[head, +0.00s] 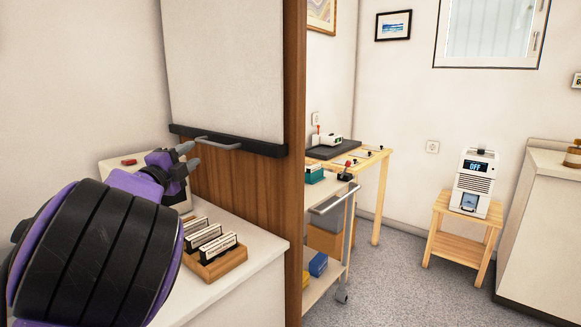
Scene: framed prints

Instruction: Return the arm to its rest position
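My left arm, purple and black, comes in from the lower left. Its gripper (190,156) has two grey fingertips with a gap between them, and nothing shows in the gap. The fingertips are close to the left end of a grey bar handle (219,144). I cannot tell whether they touch it. The handle sits on the dark bottom rail of a raised white panel (225,70). My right gripper is not in view.
Below my gripper, a white counter (251,273) carries a wooden holder (222,266) with several cards. A white box (117,166) stands behind my forearm. A wooden partition (293,200) rises at the right. Beyond are a trolley (328,278), a small wooden table (457,249) and open floor.

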